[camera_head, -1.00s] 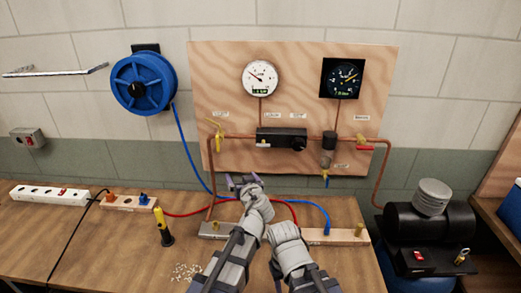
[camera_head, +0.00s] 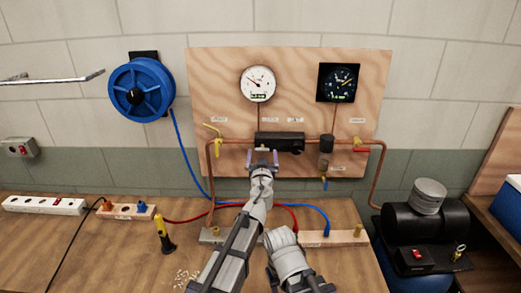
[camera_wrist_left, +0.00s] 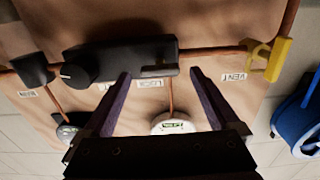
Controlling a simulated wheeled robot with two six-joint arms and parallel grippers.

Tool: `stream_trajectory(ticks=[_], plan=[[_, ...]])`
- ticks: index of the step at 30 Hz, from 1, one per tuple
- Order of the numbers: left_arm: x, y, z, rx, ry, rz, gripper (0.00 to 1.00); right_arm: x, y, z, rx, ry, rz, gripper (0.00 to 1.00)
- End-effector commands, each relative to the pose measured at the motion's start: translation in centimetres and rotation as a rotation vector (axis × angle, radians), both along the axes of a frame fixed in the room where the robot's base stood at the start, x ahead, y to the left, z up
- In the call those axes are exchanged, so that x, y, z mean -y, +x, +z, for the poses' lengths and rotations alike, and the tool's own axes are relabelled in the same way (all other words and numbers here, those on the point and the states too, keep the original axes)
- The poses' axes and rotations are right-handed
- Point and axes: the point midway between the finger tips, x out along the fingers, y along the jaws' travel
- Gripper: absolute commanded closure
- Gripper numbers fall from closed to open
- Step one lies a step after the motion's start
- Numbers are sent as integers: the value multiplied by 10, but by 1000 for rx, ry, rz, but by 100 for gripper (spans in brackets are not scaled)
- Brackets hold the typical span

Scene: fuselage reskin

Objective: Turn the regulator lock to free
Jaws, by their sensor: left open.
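The regulator is a black box (camera_head: 280,142) on the copper pipe across the plywood panel. In the left wrist view the regulator (camera_wrist_left: 125,55) appears upside down, with a round black knob (camera_wrist_left: 76,68) and a small dark lever (camera_wrist_left: 157,72) near its other end, beside a label that seems to read LOCK (camera_wrist_left: 150,84). My left gripper (camera_head: 262,157) is open and empty in front of the regulator's left half. In the wrist view its fingertips (camera_wrist_left: 160,73) straddle the lever; contact cannot be told. Only part of my right arm shows; its gripper is not visible.
A yellow vent valve (camera_head: 217,146) lies left of the regulator. A dark filter (camera_head: 326,146) and a red-handled valve (camera_head: 360,149) lie right. Two gauges hang above.

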Motion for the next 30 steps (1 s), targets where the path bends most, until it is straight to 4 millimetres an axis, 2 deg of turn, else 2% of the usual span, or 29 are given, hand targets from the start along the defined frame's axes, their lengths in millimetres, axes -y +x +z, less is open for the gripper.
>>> stream_trajectory(ticks=[1, 6, 15, 30], plan=[[2, 11, 0, 0, 0, -1, 5, 0, 0, 0, 0, 0, 0, 50], [6, 27, 0, 0, 0, -2, 5, 0, 0, 0, 0, 0, 0, 50], [6, 29, 0, 0, 0, -3, 5, 0, 0, 0, 0, 0, 0, 50], [6, 29, 0, 0, 0, -3, 60, 0, 0, 0, 0, 0, 0, 50]])
